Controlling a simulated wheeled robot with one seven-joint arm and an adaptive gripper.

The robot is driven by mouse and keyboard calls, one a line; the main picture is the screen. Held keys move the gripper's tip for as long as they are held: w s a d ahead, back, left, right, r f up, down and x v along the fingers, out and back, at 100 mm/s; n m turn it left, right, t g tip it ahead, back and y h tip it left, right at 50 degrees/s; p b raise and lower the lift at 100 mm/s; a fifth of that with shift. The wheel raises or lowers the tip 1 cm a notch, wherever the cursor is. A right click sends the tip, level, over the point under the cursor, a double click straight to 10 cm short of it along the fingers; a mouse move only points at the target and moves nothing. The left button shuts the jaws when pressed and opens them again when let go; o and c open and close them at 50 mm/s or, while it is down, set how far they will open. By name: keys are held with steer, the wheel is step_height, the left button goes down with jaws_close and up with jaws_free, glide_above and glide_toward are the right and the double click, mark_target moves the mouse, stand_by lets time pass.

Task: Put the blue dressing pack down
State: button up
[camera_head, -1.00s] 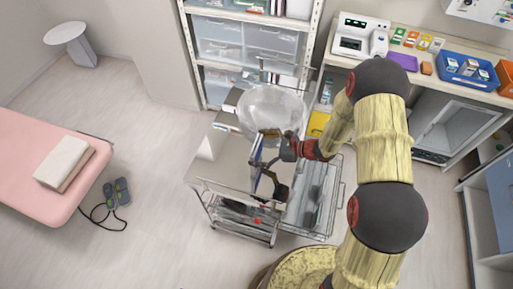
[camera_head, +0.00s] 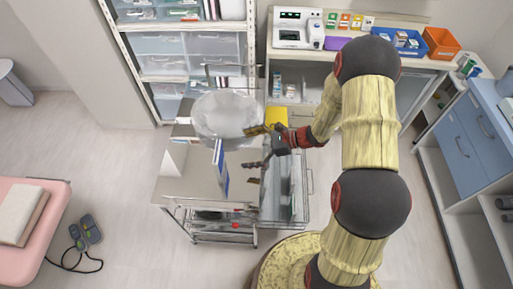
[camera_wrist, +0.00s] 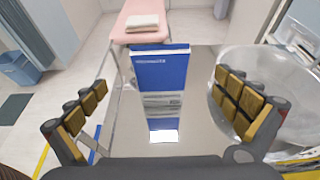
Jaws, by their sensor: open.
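The blue dressing pack (camera_head: 221,168) stands upright on the steel top of the trolley (camera_head: 190,186), showing its thin edge in the head view. In the wrist view the pack (camera_wrist: 161,70) faces me with its blue front and white print, and its reflection shows on the steel below. My gripper (camera_head: 262,147) is to the right of the pack, apart from it. In the wrist view my gripper (camera_wrist: 160,112) has its fingers spread wide, with the pack beyond them and nothing between the tips.
A clear round bowl (camera_head: 224,115) stands at the back of the trolley; it is close to the right finger in the wrist view (camera_wrist: 275,90). A shelf unit (camera_head: 185,72) and a counter (camera_head: 420,62) stand behind. The steel in front of the pack is clear.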

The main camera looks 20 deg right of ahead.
steer(key=s+a+r+n+g+h, duration=0.2)
steer(key=s+r+n, duration=0.3)
steer(key=r, duration=0.3)
steer(key=s+a+r+n+g+h, duration=0.1)
steer(key=s+r+n+g+h, duration=0.1)
steer(key=s+r+n, duration=0.4)
steer(key=s+d+r+n+t+h, duration=0.2)
steer(key=s+d+r+n+h, duration=0.2)
steer(key=s+r+n, duration=0.1)
steer(key=s+d+r+n+t+h, duration=0.3)
steer(key=s+d+r+n+h, duration=0.1)
steer(key=r, duration=0.6)
steer(key=s+d+n, duration=0.1)
steer(key=s+n, duration=0.1)
steer(key=s, duration=0.1)
steer(key=shift+s+d+r+h, duration=0.15)
steer(key=shift+s+r+h, duration=0.1)
steer(key=shift+h, duration=0.15)
steer(key=shift+w, duration=0.1)
